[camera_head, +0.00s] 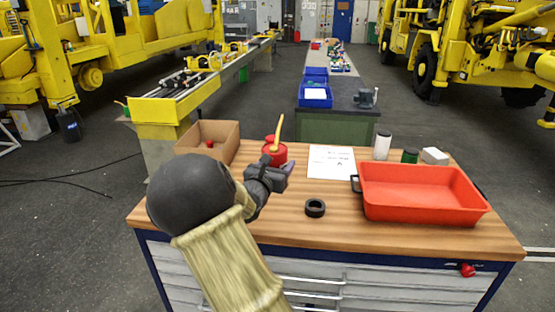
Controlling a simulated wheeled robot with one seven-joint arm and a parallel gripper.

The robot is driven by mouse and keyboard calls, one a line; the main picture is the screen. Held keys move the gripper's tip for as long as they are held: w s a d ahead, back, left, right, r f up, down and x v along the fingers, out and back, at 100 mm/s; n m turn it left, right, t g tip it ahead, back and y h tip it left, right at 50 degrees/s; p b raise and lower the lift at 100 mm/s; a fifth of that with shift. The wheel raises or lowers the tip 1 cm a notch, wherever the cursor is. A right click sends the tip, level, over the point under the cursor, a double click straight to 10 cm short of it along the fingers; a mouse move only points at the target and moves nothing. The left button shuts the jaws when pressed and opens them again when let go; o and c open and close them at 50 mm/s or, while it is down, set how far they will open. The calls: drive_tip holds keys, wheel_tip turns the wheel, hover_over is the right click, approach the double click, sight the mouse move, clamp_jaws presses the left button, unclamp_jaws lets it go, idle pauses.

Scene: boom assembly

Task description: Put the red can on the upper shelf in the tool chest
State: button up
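The red can (275,153) with a yellow spout stands upright on the wooden top of the tool chest (400,275), right of the cardboard box. My gripper (286,172) is in front of the can, close to its lower front. Whether it touches the can cannot be told, and its finger opening is not clear. My arm hides part of the chest's left front. The chest front shows light drawers with handles; I cannot make out an open upper shelf.
An open cardboard box (221,140) stands left of the can. A black ring (315,208), a white paper (331,163) and a large red tray (419,215) lie to the right. Behind the tray are a white cylinder (382,146) and a green-topped jar (410,156).

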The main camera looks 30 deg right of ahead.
drive_tip(key=s+a+f+n+t+y, duration=0.2)
drive_tip(key=a+f, duration=0.4)
drive_tip(key=f, duration=0.7)
drive_tip(key=s+a+f+n+t+y, duration=0.2)
drive_tip(key=s+a+f+n+y, duration=0.2)
drive_tip(key=f, duration=1)
drive_tip(key=s+a+f+n+t+y, duration=0.1)
drive_tip(key=s+a+f+n+y, duration=0.2)
drive_tip(key=f, duration=1.1)
drive_tip(key=s+a+y, duration=0.3)
drive_tip(key=a+y, duration=0.1)
drive_tip(key=a, duration=0.1)
drive_tip(key=shift+s+a+n+t, duration=0.15)
drive_tip(key=shift+s+n+t, duration=0.25)
drive_tip(key=shift+w, duration=0.1)
wheel_tip(320, 180, down, 10)
drive_tip(key=b, duration=1)
drive_tip(key=shift+r, duration=0.25)
